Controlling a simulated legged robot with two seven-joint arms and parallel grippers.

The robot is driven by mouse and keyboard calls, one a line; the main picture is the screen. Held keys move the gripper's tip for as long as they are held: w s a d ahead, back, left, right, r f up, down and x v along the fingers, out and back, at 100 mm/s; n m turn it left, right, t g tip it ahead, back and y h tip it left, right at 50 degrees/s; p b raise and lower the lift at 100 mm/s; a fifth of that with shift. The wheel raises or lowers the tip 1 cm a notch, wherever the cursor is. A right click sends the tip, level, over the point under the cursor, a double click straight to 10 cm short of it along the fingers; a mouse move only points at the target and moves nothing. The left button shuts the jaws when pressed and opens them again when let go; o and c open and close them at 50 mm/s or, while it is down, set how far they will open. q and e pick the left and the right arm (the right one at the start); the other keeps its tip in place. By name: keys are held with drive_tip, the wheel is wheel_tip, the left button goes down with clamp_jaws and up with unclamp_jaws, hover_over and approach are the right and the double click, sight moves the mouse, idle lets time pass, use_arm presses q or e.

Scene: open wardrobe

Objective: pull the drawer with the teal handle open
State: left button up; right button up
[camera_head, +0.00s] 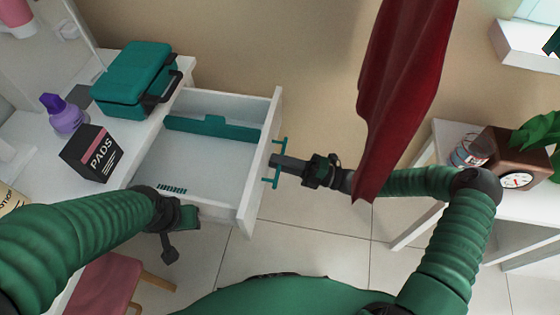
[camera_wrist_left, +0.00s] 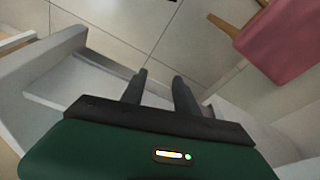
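The white drawer (camera_head: 150,160) stands pulled out from the white desk in the head view, with its inside showing. Its teal handle (camera_head: 276,181) is on the front panel at the right. My right gripper (camera_head: 277,161) is at the middle of this handle, its fingers closed around the bar and hiding that part. My left gripper (camera_head: 169,244) hangs by the drawer's near side, apart from the handle. The left wrist view shows its two fingers (camera_wrist_left: 160,76) spread, with nothing between them.
A teal case (camera_head: 130,75), a purple bottle (camera_head: 65,115) and a black PADS box (camera_head: 90,154) stand on the desk. A red cloth (camera_head: 405,80) hangs near my right forearm. A pink stool (camera_head: 100,285) is below left. A white side table (camera_head: 440,150) stands at right.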

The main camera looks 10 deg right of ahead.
drive_tip(key=shift+d, duration=0.1)
drive_tip(key=p+v, duration=0.2)
drive_tip(key=v, duration=1.4)
drive_tip(key=shift+d+f+p, duration=0.2)
drive_tip(key=shift+d+p, duration=0.1)
drive_tip(key=shift+p, duration=0.1)
drive_tip(key=shift+s, duration=0.2)
